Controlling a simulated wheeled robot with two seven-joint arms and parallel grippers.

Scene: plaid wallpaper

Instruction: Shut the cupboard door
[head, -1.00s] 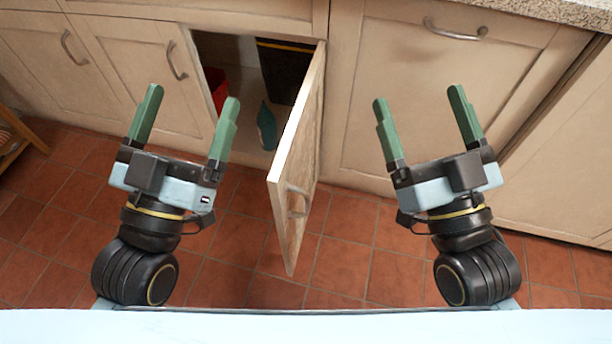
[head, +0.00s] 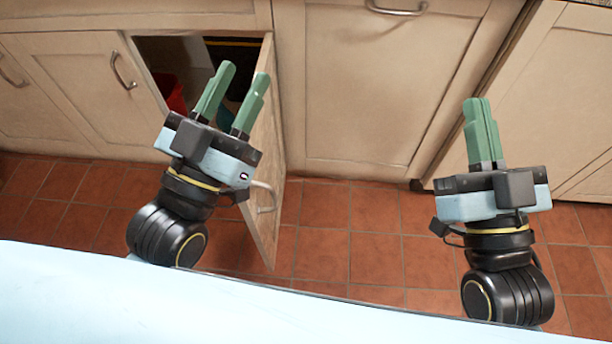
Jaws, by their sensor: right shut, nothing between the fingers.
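The cupboard door (head: 267,142) stands open, swung out toward me, hinged on the right side of the dark opening (head: 152,52). Its metal handle (head: 266,197) is on its right-hand face, low in the picture. My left gripper (head: 238,92) is in front of the opening, left of the door, and hides part of the door and the opening. Its fingers are apart with nothing visible between them. My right gripper (head: 478,105) is well to the right of the door, its fingers together and empty.
Inside the cupboard are a red item (head: 168,92) and a dark bin, partly hidden. Closed cupboard fronts stand on both sides, including a wide panel (head: 380,90) on the right. The tiled floor (head: 350,235) between door and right gripper is clear.

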